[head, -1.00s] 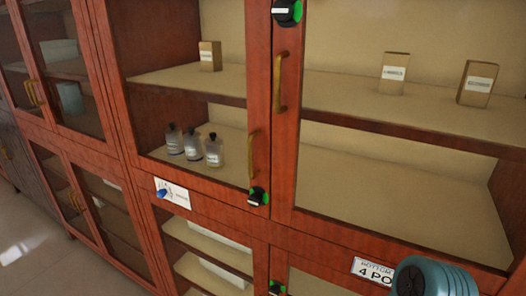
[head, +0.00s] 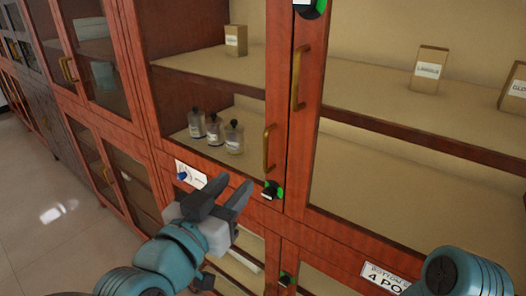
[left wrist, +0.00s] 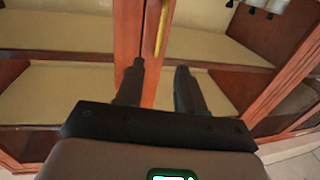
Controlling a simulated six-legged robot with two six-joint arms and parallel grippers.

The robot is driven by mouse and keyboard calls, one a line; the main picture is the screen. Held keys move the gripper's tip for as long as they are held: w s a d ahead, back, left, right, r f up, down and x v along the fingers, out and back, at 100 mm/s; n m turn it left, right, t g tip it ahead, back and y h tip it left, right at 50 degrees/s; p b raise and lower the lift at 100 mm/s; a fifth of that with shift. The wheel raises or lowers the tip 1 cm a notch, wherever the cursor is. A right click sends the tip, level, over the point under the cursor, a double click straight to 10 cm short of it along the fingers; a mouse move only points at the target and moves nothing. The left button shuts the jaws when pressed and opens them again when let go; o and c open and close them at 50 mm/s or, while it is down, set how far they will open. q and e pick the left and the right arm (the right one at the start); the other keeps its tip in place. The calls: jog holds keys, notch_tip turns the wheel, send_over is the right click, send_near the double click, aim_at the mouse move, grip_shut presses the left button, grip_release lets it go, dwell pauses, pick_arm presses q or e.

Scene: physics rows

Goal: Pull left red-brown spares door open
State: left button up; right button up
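The red-brown cabinet has a left upper glass door (head: 222,171) with an upright brass handle (head: 268,147) near its right edge. The door appears closed. A right upper door beside it has its own brass handle (head: 297,78). I cannot read which door is marked spares. My left gripper (head: 234,182) is open and empty, in front of the lower part of the left door, left of and below its handle. In the left wrist view, its two fingers (left wrist: 160,72) are apart with nothing between them. A brass handle (left wrist: 161,30) shows beyond them. My right gripper is out of view.
Behind the glass are several bottles (head: 214,130) and boxes (head: 430,68). A black-and-green knob (head: 272,190) sits below the left handle. A white card (head: 190,175) is on the frame. More cabinets stand left; the floor (head: 50,200) there is clear.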

aim_at(265, 150)
pick_arm(q)
jog(key=p+x, duration=0.2)
jog(key=x, duration=0.9)
jog(key=shift+p, duration=0.3)
jog(key=shift+w+d, duration=0.1)
jog(key=shift+w, duration=0.15)
grip_shut()
